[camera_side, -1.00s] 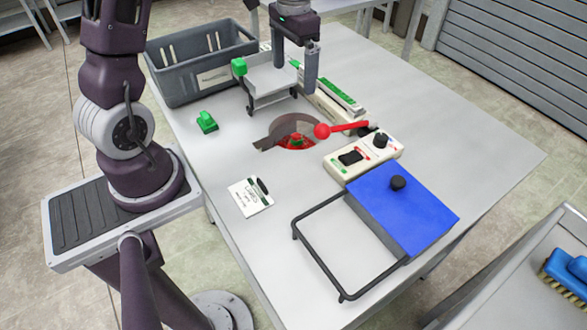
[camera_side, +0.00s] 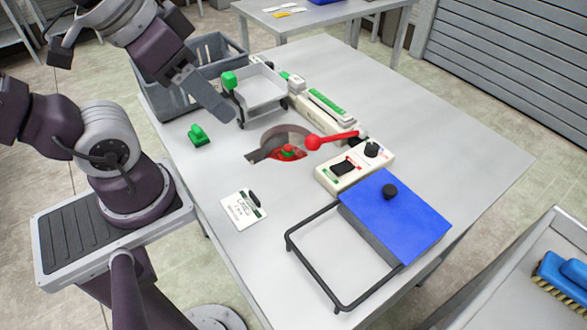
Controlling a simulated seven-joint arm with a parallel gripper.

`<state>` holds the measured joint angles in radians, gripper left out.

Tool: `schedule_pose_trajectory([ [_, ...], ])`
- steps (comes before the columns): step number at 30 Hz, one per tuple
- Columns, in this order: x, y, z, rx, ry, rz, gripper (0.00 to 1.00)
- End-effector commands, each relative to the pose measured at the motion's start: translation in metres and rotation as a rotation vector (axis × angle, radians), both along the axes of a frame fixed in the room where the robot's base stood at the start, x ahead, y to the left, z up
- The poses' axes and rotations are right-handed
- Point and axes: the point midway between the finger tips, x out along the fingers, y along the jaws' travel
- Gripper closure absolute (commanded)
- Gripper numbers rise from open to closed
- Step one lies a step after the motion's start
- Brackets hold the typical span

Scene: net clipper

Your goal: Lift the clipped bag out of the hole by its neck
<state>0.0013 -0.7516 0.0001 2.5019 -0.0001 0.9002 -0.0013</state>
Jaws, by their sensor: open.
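The bag (camera_side: 288,155) shows as a red patch down in the round hole (camera_side: 270,137) in the table. A small green piece, which looks like its clip, sits on top of it. Most of the bag is hidden below the table top. My gripper (camera_side: 220,112) is open and tilted, above the table to the upper left of the hole, in front of the grey crate. It is apart from the bag, and only one finger shows clearly.
A grey crate (camera_side: 222,50) stands at the back left. A metal tray (camera_side: 262,92) and a red-knobbed lever (camera_side: 335,139) lie near the hole. A switch box (camera_side: 345,172), blue-topped frame (camera_side: 395,215), green clip (camera_side: 199,137) and label card (camera_side: 243,211) surround it.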

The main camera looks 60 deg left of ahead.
Motion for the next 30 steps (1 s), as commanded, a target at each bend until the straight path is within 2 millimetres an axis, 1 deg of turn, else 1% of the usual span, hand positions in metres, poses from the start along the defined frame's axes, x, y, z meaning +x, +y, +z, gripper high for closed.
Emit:
schedule_pose_trajectory([
  [4, 0.001, 0.0, 0.0, -0.002, 0.002, 0.004, 0.45],
  [5, 0.003, 0.0, 0.0, -0.008, 0.007, 0.014, 0.45],
  [6, 0.01, 0.001, 0.0, -0.025, 0.021, 0.042, 0.45],
  [8, 0.029, 0.003, -0.001, -0.073, 0.059, 0.128, 0.45],
  [11, 0.082, 0.014, -0.016, -0.19, 0.152, 0.374, 0.45],
  [12, 0.105, 0.022, -0.027, -0.235, 0.188, 0.491, 0.45],
  [14, 0.137, 0.036, -0.051, -0.29, 0.24, 0.67, 0.45],
  [15, 0.157, 0.047, -0.07, -0.322, 0.271, 0.793, 0.45],
  [17, 0.181, 0.066, -0.104, -0.355, 0.311, 0.971, 0.45],
  [18, 0.193, 0.078, -0.128, -0.369, 0.333, 1.085, 0.45],
  [20, 0.206, 0.095, -0.163, -0.382, 0.357, 1.234, 0.45],
  [21, 0.211, 0.104, -0.184, -0.385, 0.368, 1.318, 0.45],
  [24, 0.215, 0.122, -0.222, -0.386, 0.381, 1.467, 0.45],
  [27, 0.216, 0.129, -0.241, -0.384, 0.385, 1.533, 0.45],
  [30, 0.215, 0.129, -0.254, -0.383, 0.386, 1.543, 0.45],
])
